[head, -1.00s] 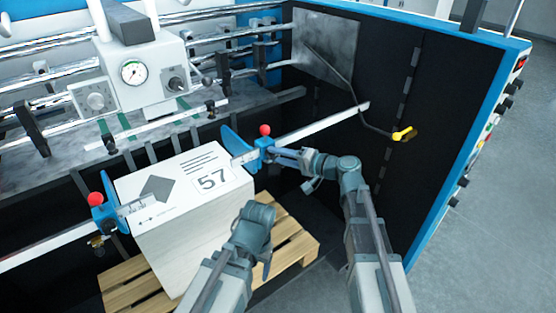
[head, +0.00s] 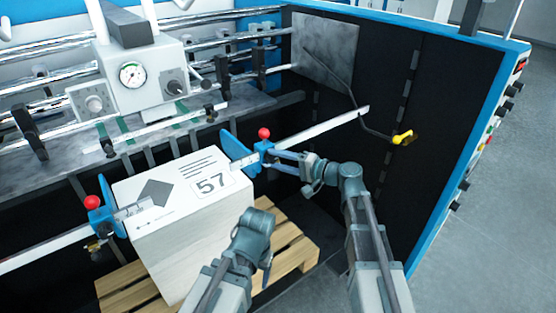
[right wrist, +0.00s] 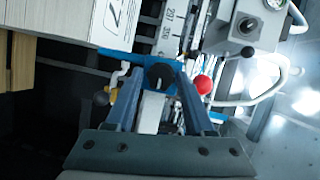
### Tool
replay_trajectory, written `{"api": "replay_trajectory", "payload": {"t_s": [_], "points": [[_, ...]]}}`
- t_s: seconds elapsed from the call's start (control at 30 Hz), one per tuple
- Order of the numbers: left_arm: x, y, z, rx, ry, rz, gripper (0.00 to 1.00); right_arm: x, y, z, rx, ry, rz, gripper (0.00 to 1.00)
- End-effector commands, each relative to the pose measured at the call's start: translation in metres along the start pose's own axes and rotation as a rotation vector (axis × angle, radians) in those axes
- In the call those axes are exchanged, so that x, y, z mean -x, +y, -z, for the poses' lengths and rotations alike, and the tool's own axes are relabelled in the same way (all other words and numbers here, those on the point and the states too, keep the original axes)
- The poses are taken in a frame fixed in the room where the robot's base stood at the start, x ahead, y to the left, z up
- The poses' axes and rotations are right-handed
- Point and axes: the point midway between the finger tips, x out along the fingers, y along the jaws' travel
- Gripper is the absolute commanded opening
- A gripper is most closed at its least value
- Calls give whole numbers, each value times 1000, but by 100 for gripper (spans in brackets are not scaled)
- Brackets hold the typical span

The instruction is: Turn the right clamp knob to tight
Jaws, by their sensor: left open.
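The right clamp (head: 262,147) is blue with a red ball on top and sits on the white rail beside the stack's far right corner. My right gripper (head: 276,157) is at its front. In the right wrist view, the black clamp knob (right wrist: 160,76) lies between the fingertips of my right gripper (right wrist: 159,82). The fingers stand on either side of it and look open, with narrow gaps. The red ball (right wrist: 203,85) is just right of the fingers. My left gripper (head: 266,262) is open and empty, low in front of the stack.
A white stack (head: 178,240) marked 57 stands on a wooden pallet (head: 290,247). The left clamp (head: 104,212) sits at its left. A yellow-handled crank (head: 403,137) hangs right of my right arm. A gauge box (head: 140,75) stands behind.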

Motion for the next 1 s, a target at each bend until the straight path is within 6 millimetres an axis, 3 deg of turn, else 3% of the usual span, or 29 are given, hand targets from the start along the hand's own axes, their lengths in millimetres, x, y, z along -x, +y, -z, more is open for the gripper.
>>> {"api": "replay_trajectory", "payload": {"t_s": [0.07,0.47,1.0], "points": [[0,0,0,0,0,0,71,0,0,0,0,1,1,69],[2,0,0,0,0,0,71,9,-1,1,-1,4,3,69],[14,-1,-1,0,0,0,71,114,-1,0,-1,5,3,69]]}}
